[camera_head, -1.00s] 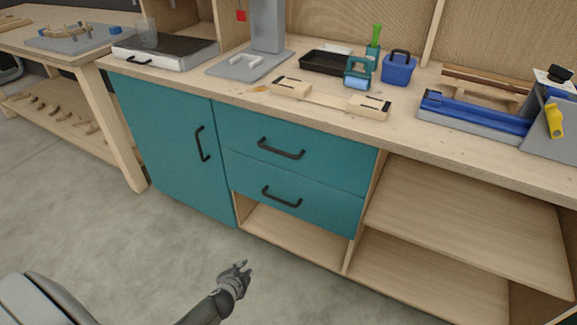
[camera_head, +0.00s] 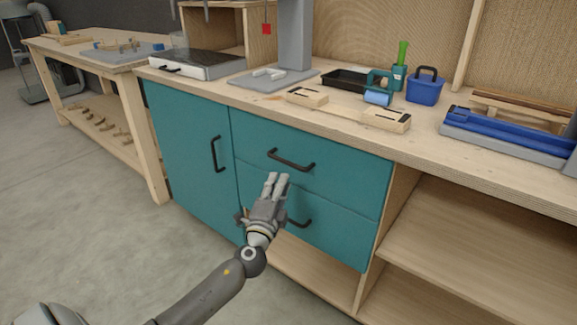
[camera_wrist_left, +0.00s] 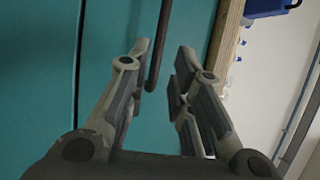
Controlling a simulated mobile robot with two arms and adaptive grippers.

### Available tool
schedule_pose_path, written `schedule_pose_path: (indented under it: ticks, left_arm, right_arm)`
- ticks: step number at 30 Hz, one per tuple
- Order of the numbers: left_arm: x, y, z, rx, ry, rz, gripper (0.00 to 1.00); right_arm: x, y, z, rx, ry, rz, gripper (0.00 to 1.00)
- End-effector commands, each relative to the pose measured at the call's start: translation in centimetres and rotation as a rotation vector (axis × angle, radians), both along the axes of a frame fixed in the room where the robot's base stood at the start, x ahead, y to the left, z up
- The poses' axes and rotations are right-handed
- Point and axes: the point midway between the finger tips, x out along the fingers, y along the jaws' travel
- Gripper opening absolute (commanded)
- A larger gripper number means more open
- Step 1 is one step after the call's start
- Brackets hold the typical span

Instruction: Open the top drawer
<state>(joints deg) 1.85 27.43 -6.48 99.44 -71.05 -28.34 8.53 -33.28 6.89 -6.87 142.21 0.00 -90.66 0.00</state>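The top drawer (camera_head: 338,182) is a closed teal front below the worktop. Its black bar handle (camera_head: 291,161) runs across its upper part. My left gripper (camera_head: 276,178) is in front of the drawers, just below the top handle, fingers pointing up toward it. In the left wrist view my gripper (camera_wrist_left: 160,70) is open, its two fingers apart, with the black handle (camera_wrist_left: 160,45) showing between and beyond the fingertips. Nothing is held. The lower drawer (camera_head: 335,228) is closed; my gripper hides part of its front and handle (camera_head: 299,221). My right gripper is not in view.
A teal cabinet door (camera_head: 190,150) with a vertical handle is left of the drawers. Open shelves (camera_head: 465,235) are on the right. The worktop (camera_head: 440,150) above carries wooden blocks, a blue basket (camera_head: 424,88) and tools. The floor in front is clear.

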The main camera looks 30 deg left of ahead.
Motion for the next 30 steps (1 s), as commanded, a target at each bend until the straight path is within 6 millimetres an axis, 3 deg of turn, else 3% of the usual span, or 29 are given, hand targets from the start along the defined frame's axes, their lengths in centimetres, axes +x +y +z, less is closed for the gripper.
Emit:
schedule_pose_path:
  ticks: [15,21,30]
  left_arm:
    - [7.3,2.5,1.3,-0.001,0.001,0.002,0.21]
    - [8.5,2.9,1.6,-0.001,0.001,0.001,0.21]
    - [8.6,2.9,1.6,-0.002,0.002,0.000,0.21]
  right_arm:
    - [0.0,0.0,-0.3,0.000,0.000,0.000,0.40]
    - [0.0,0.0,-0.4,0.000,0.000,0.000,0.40]
    - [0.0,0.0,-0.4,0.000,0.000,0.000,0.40]
